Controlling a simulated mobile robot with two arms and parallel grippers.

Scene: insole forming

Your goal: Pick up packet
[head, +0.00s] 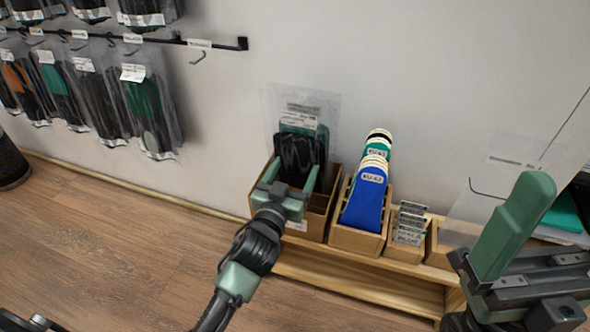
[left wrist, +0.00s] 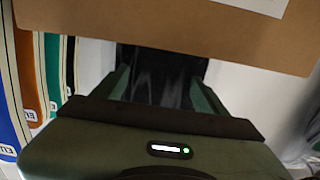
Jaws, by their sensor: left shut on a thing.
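A clear packet (head: 304,117) with a white label and dark and green insoles inside stands upright in a cardboard box (head: 318,222) against the wall. My left gripper (head: 290,172) reaches into the box from the front and is shut on the packet, one green finger on each side of it. In the left wrist view the black part of the packet (left wrist: 160,75) lies between the fingers, and the cardboard box wall (left wrist: 200,35) crosses the top. The packet's lower part is hidden. My right gripper (head: 512,240) is large at the right edge; its jaw opening is unclear.
Blue and green insoles (head: 366,197) stand in a wooden holder right of the box, beside a small card holder (head: 408,230). All sit on a low wooden shelf (head: 350,287). Hanging packets (head: 150,110) line the left wall.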

